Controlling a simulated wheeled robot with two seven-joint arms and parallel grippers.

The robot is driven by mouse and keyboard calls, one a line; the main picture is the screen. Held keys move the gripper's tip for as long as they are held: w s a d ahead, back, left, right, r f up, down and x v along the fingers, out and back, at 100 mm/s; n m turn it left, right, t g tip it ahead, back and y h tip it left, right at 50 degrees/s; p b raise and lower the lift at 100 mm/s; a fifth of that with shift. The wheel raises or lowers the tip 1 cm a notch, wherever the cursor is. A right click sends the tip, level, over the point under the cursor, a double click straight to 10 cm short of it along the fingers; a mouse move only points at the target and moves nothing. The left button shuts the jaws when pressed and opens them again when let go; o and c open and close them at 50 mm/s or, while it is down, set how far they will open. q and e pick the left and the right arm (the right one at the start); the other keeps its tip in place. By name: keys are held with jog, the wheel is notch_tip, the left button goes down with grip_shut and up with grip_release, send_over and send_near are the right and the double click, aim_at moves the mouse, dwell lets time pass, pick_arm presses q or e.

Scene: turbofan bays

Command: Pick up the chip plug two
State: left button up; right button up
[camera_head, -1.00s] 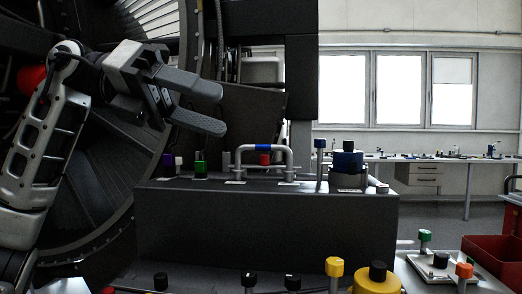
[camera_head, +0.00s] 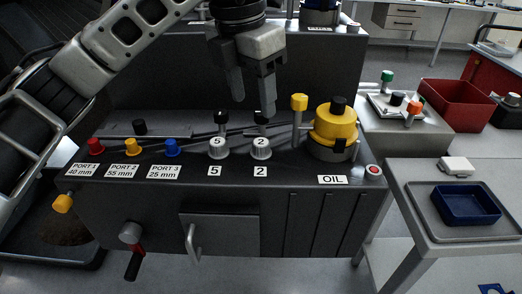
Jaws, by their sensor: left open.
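Chip plug two is the grey round plug (camera_head: 261,148) marked 2, seated on the bench panel above the label 2. A black-topped stem rises behind its face. My left gripper (camera_head: 253,105) comes in from the upper left and points down, its two fingers apart and empty. It hangs above and behind plug two, and one finger overlaps the black top in the picture; I cannot tell whether they touch. A matching plug marked 5 (camera_head: 218,148) stands just left of it. My right gripper is not in view.
A yellow-topped post (camera_head: 299,103) and the yellow oil cap (camera_head: 335,124) stand close at right. A blue tray (camera_head: 466,205) and a red bin (camera_head: 456,104) are further right.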

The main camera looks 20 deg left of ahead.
aim_at(261, 142)
pick_arm(q)
jog(key=f, duration=0.3)
jog(key=w+f+p, duration=0.1)
jog(key=f, duration=0.2)
jog(key=w+f, duration=0.1)
jog(key=f, duration=0.3)
jog(key=shift+d+f, duration=0.1)
jog(key=shift+d, duration=0.3)
jog(key=c, duration=1.1)
